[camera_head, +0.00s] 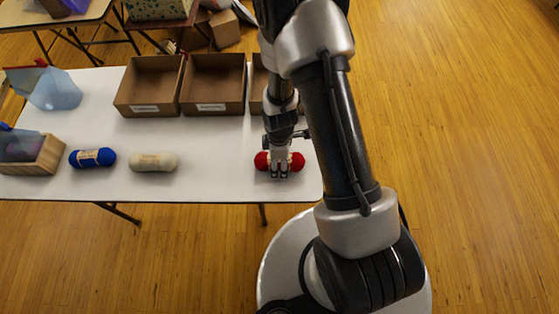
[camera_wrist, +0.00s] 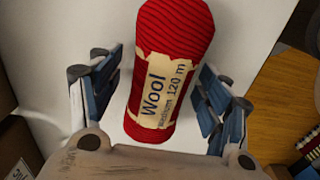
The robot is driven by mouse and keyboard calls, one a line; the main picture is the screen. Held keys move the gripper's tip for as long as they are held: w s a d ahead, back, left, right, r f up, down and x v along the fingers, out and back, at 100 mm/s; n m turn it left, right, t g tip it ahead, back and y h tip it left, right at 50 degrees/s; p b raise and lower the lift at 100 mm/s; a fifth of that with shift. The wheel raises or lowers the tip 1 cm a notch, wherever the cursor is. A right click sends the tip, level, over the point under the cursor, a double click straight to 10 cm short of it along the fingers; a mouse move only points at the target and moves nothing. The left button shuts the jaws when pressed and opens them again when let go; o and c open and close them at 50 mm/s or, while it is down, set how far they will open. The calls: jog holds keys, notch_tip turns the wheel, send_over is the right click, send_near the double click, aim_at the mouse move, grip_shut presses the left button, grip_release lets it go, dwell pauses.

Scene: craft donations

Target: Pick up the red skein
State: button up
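The red skein (camera_head: 297,160) lies on the white table near its right end, partly hidden behind my gripper in the head view. In the wrist view the red skein (camera_wrist: 172,70) has a cream paper band reading "Wool" and lies slightly tilted between my fingers. My gripper (camera_head: 280,174) is right over the skein. In the wrist view the fingers of my gripper (camera_wrist: 160,95) stand apart on either side of it, with white table showing in the gap on each side.
A blue skein (camera_head: 92,158) and a cream skein (camera_head: 153,162) lie further left on the white table (camera_head: 215,180). Open cardboard boxes (camera_head: 148,110) (camera_head: 212,108) stand along the back. A wooden crate (camera_head: 45,160) and a translucent blue container (camera_head: 55,92) are at the left.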

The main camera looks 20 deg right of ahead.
jog(key=c, duration=1)
jog(key=shift+r, duration=0.1)
